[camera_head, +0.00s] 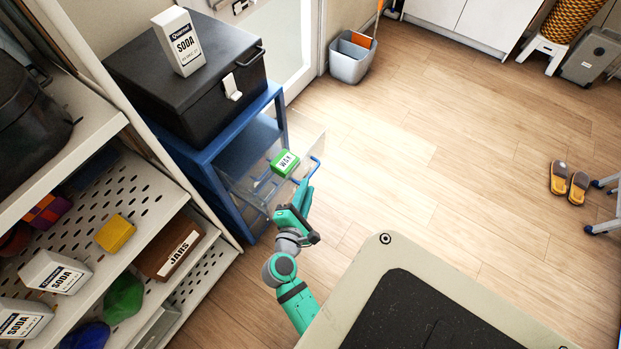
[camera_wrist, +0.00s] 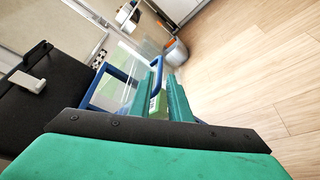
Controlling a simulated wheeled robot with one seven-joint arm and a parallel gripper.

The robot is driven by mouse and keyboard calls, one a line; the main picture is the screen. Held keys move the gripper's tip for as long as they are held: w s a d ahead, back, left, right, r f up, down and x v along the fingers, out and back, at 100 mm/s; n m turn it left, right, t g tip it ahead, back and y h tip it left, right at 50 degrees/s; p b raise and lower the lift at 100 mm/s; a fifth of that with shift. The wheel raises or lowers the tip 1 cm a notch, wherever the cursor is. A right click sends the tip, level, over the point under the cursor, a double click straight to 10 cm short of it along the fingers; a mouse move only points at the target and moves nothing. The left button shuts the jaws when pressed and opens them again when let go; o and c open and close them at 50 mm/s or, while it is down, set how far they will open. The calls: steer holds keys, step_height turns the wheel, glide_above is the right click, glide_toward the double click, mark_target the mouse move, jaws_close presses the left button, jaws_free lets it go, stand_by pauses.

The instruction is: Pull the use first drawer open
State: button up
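A clear drawer (camera_head: 248,191) stands pulled out from the blue frame (camera_head: 191,158) under the black chest. Its blue handle (camera_head: 317,166) is on the front, at the right; the handle also shows in the wrist view (camera_wrist: 112,70). A green WAX box (camera_head: 285,163) sits in the drawer. My gripper (camera_head: 307,190) is at the handle, its fingers pointing toward it. In the wrist view a narrow gap shows between my green fingers (camera_wrist: 167,75), with the handle's end at their tips. I cannot tell whether they clasp it. No "use first" label is readable.
A black chest (camera_head: 175,85) with a SODA box (camera_head: 178,42) stands on the blue frame. A perforated shelf unit (camera_head: 150,188) with several goods is at left. A grey bin (camera_head: 350,62) stands behind the drawer.

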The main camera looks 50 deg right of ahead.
steer(key=v, duration=0.3)
steer(key=shift+w, duration=0.1)
stand_by(0.5)
steer(key=s+a+f+m+t+y, duration=0.1)
steer(key=s+a+f+t+y, duration=0.3)
steer(key=a, duration=0.7)
steer(key=s+a+m+t+y, duration=0.1)
steer(key=a+m+t+y, duration=0.1)
steer(key=a+y, duration=0.65)
steer(key=s+a+r+m+t+y, duration=0.1)
steer(key=s+a+r+m+t, duration=0.1)
steer(key=s+a+r+m, duration=0.2)
steer(key=s+a+r+m+t+y, duration=0.1)
steer(key=s+a+r+m, duration=0.2)
steer(key=a+r, duration=0.4)
steer(key=shift+s+a+r+m+t, duration=0.35)
steer(key=shift+s+a+m+t, duration=0.1)
steer(key=shift+a, duration=0.15)
